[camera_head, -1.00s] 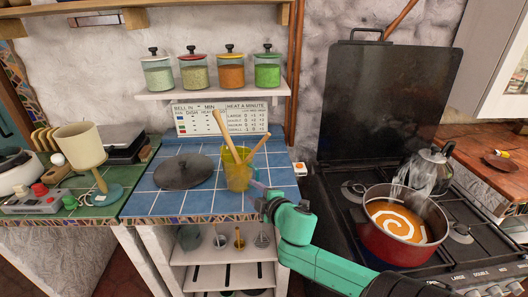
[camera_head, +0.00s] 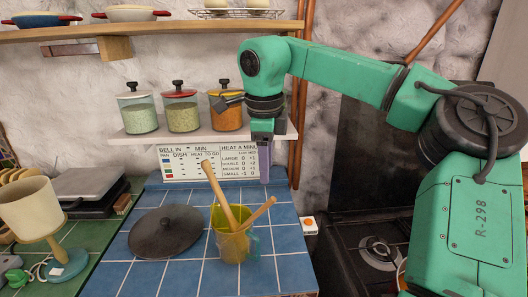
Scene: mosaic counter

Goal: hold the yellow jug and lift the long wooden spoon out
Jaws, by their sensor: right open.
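The yellow jug (camera_head: 231,246) stands upright on the blue tiled counter, its handle on the right side. Two wooden utensils lean in it. The long wooden spoon (camera_head: 218,193) sticks up and leans to the upper left, and a shorter wooden one (camera_head: 263,209) leans right. My right gripper (camera_head: 265,178) points down above and behind the jug in the picture, near the spoon's right side. It is open and empty, and its fingers overlap edge-on from here. It touches neither jug nor spoon. My left gripper is out of view.
A dark pan lid (camera_head: 165,232) lies left of the jug. Glass jars, one red-lidded (camera_head: 180,108), stand on the white shelf (camera_head: 135,140), close to my right wrist. A lamp (camera_head: 30,210) stands at far left. My right arm covers much of the stove (camera_head: 350,240).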

